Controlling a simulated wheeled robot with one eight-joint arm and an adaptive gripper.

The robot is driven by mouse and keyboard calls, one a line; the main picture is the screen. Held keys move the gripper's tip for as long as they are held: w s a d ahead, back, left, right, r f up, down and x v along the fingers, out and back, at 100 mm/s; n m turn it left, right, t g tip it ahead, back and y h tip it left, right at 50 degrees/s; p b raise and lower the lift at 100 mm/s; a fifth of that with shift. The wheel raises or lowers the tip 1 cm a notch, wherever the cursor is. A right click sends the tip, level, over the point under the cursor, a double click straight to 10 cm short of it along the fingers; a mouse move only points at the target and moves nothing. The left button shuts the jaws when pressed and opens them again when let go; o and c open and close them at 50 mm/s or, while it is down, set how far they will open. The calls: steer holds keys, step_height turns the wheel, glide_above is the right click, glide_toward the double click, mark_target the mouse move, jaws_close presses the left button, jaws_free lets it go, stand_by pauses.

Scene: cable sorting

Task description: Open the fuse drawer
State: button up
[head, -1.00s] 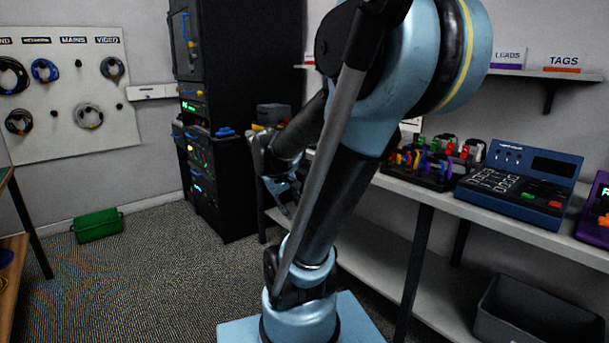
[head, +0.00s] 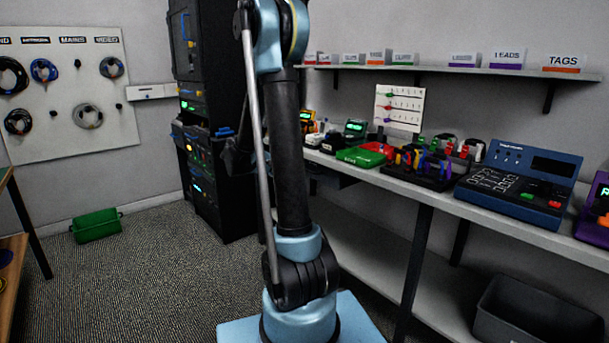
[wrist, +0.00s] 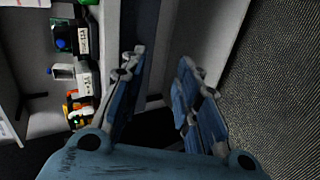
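My gripper (wrist: 162,62) shows in the wrist view with its two blue fingers spread apart and nothing between them. No drawer is labelled as the fuse drawer in either view. A dark box-like shape (head: 335,178) hangs under the workbench in the head view, partly behind my arm; I cannot tell whether it is the drawer. In the wrist view a dark panel (wrist: 138,22) lies beyond the fingertips, beside the bench edge; I cannot tell what it is.
A black equipment rack (head: 237,80) stands behind my arm. A grey bin (head: 535,315) sits low at right.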

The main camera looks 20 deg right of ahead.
steer(key=w+a+f+t+h, duration=0.1)
steer(key=w+f+h, duration=0.25)
steer(key=w, duration=0.65)
steer(key=x, duration=1.7)
steer(key=shift+f+n, duration=0.2)
steer(key=shift+n, duration=0.2)
steer(key=shift+w+a, duration=0.1)
steer(key=shift+c, duration=0.5)
